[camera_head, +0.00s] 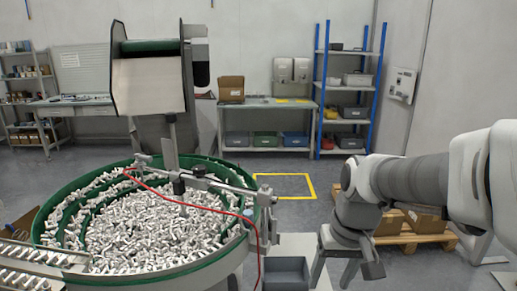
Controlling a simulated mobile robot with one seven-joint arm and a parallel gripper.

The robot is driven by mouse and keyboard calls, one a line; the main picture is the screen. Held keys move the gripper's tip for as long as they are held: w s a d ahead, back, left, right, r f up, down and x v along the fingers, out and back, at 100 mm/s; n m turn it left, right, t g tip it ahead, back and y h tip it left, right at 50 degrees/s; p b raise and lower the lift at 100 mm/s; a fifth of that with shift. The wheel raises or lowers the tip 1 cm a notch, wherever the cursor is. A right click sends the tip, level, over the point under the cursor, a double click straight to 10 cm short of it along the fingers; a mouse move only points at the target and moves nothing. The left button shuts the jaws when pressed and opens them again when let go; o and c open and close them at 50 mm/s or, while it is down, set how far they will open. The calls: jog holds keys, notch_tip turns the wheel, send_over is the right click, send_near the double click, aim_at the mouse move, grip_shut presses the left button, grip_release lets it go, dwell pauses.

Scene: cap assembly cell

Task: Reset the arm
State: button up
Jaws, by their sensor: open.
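My arm (415,180) reaches in from the right edge of the head view, and its wrist bends downward. My gripper (345,276) hangs at the lower right with its two fingers spread apart. Nothing shows between the fingers. The gripper is to the right of a grey bin (286,273) and apart from the bowl feeder.
A green-rimmed bowl feeder (48,222) full of small metallic parts fills the left, with a hopper (148,85) above it. A red cable (200,207) crosses it. Boxes on a pallet (412,238) stand behind my arm. A yellow-marked floor square (285,186) is clear.

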jog(key=s+r+t+h+p, duration=0.1)
jog(key=s+r+t, duration=0.3)
jog(key=s+r, duration=0.4)
jog(key=shift+s+d+p, duration=0.25)
jog(key=shift+s+p, duration=0.4)
jog(key=shift+s, duration=0.35)
